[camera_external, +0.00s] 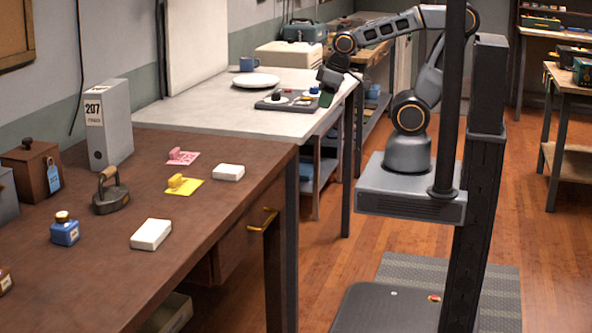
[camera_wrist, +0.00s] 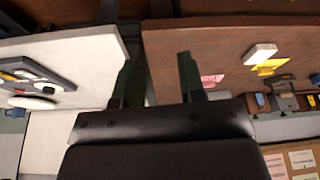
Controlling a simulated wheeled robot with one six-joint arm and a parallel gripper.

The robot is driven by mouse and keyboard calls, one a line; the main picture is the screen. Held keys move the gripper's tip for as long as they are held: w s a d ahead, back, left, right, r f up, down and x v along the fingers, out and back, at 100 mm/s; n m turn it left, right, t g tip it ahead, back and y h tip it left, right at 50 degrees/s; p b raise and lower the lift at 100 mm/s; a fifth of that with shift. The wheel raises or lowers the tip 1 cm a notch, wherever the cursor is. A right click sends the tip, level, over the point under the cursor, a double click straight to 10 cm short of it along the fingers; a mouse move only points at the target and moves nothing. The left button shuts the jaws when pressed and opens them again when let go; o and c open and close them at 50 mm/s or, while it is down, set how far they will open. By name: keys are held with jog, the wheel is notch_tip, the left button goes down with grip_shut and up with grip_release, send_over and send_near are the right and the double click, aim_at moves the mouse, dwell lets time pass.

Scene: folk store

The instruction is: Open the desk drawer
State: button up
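The brown wooden desk (camera_external: 120,165) fills the left of the external view. Its drawer (camera_external: 232,250) is in the front side near the right end and looks shut. A brass handle (camera_external: 263,219) sits on the drawer front. My gripper (camera_external: 326,98) is above the right edge of the white table, behind and above the desk and well apart from the handle. In the wrist view my gripper (camera_wrist: 158,72) is open and empty, its two dark fingers spread. The desk top (camera_wrist: 210,45) shows there on the right; I cannot make out the handle there.
The white table (camera_external: 185,105) beyond the desk holds a plate (camera_external: 256,80), a blue mug (camera_external: 249,64) and a grey panel (camera_external: 285,101). White boxes (camera_external: 151,234), a flat iron (camera_external: 111,193) and a binder (camera_external: 108,123) stand on the desk. Floor (camera_external: 325,270) before the desk is clear.

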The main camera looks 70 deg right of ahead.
jog(key=s+a+f+n+g+h+b, duration=0.1)
jog(key=s+a+f+n+b, duration=0.15)
jog(key=a+f+b, duration=0.45)
jog(key=s+a+f+n+g+h+b, duration=0.1)
jog(key=a+f+n+b, duration=0.25)
jog(key=f, duration=0.75)
jog(key=n+t+y+b, duration=0.1)
jog(key=n+t+b, duration=0.9)
jog(key=t+b, duration=0.7)
send_near(269, 219)
jog(key=shift+t, duration=0.9)
jog(key=w, duration=1)
jog(key=shift+d+f, duration=0.1)
jog(key=shift+d, duration=0.05)
grip_shut()
